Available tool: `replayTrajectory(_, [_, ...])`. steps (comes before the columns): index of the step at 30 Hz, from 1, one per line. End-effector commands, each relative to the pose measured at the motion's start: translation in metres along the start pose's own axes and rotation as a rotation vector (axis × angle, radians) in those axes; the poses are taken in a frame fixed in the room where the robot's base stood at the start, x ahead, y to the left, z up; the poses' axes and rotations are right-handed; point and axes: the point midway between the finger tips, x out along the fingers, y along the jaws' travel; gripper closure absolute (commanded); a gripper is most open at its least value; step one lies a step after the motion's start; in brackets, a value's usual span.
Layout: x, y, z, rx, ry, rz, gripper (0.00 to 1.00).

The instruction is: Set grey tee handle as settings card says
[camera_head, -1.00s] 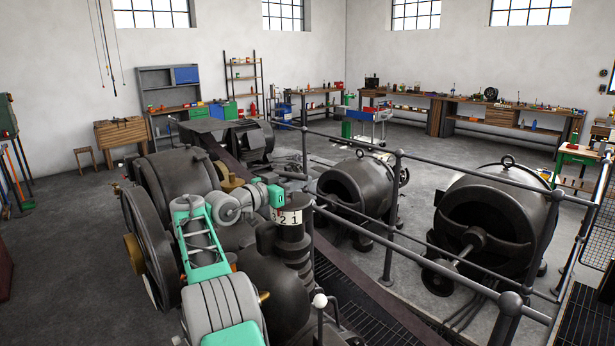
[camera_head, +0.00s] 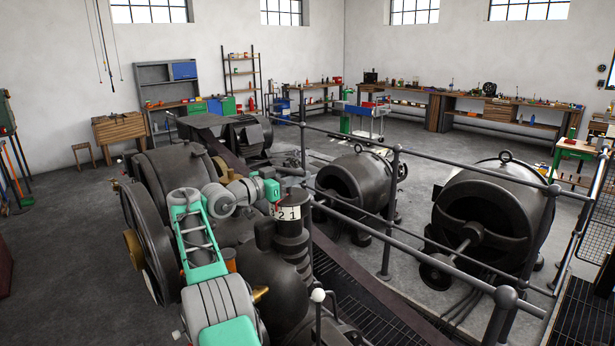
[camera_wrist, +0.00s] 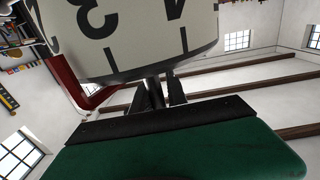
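A pale dial band (camera_head: 288,212) with black numerals, 2 and 1 readable, circles the top of a dark upright cylinder on the machine. In the wrist view a pale numbered band (camera_wrist: 130,35) fills the upper middle, with a 3 and part of another numeral. My gripper's green hand (camera_wrist: 180,150) is below it. The dark fingers of my gripper (camera_wrist: 163,93) reach up to just under the band's lower edge. Whether they hold anything is unclear. In the head view my green wrist (camera_head: 272,190) is beside the dial. I cannot make out the grey tee handle or settings card.
Dark railings (camera_head: 395,190) run past the machine on its right. Two large dark round machines (camera_head: 490,215) (camera_head: 355,185) stand beyond them. Workbenches (camera_head: 480,105) with small items line the back wall. Open grey floor (camera_head: 60,230) lies at left.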

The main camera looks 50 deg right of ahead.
Motion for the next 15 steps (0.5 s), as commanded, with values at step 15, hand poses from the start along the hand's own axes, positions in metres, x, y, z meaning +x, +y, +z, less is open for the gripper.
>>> replayTrajectory(15, [-0.0016,0.003,-0.0083,0.012,0.008,0.0,0.64])
